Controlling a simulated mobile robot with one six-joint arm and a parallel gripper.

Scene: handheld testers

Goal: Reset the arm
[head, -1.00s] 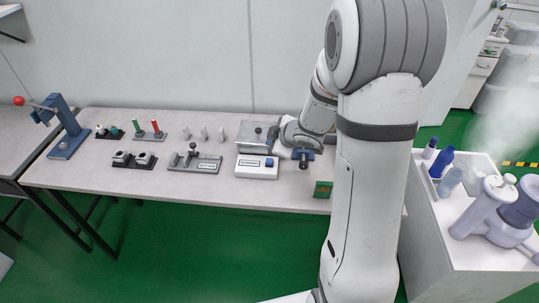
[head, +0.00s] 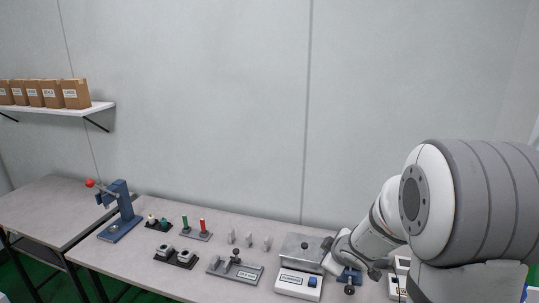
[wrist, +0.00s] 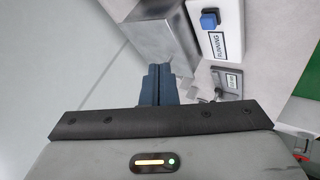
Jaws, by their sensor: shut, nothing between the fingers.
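My gripper shows in the wrist view (wrist: 158,85) with its two dark fingers pressed together and nothing between them. In the head view my gripper (head: 349,281) hangs low at the right part of the bench, just right of a grey metal box tester (head: 303,249) with a white front panel (head: 297,284) and a blue button. My arm reaches down to it from the right. In the wrist view the metal box (wrist: 160,35) and the white panel (wrist: 220,45) with its blue button lie beyond the fingers. I cannot tell whether the fingers touch anything.
On the bench (head: 200,285) stand a grey clamp fixture (head: 236,268), a black two-socket block (head: 175,257), red and green handled parts (head: 202,226) and a blue lever press (head: 120,213). A wall shelf (head: 85,109) holds several cardboard boxes (head: 75,94).

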